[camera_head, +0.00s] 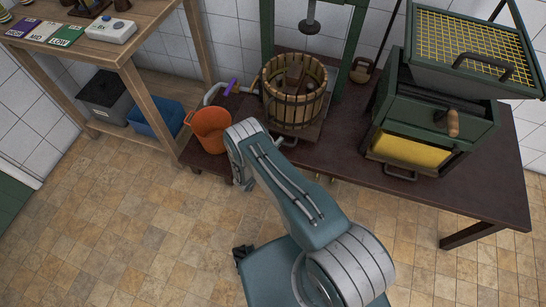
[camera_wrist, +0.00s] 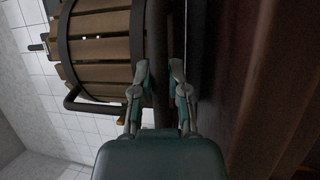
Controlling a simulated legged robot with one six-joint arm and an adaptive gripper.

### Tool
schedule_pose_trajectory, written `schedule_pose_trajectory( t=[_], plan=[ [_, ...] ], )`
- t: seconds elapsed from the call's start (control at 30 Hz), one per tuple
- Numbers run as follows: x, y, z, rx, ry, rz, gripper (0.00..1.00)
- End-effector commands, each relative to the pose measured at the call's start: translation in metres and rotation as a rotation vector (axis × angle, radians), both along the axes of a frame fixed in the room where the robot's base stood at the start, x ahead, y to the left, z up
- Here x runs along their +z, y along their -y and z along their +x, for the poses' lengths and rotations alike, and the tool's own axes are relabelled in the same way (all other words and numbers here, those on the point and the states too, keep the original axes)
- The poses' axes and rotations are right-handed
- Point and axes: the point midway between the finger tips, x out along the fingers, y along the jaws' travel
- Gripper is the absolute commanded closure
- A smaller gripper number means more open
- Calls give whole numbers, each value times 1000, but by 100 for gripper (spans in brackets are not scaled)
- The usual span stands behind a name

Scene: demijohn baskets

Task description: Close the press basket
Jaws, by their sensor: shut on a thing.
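The press basket (camera_head: 293,92) is a round tub of wooden slats with dark metal hoops. It stands under the press screw on the dark table, and its open top shows wood inside. In the wrist view its slats (camera_wrist: 103,48) fill the upper left, with a dark handle-like bar (camera_wrist: 73,97) beside them. My gripper (camera_wrist: 160,70) has its two fingers on either side of a dark metal band at the basket's edge and is shut on it. The exact contact is too dark to see.
A green crusher with a yellow mesh top (camera_head: 470,42) stands at the right. The tiled floor in front is clear.

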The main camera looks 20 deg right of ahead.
Motion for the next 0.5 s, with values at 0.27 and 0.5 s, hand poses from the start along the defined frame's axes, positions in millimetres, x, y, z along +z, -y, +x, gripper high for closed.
schedule_pose_trajectory(
  t=[0.27,0.5],
  plan=[
    [-4,25,31,1,-11,2,100],
    [-4,26,32,3,-14,2,100]
  ],
)
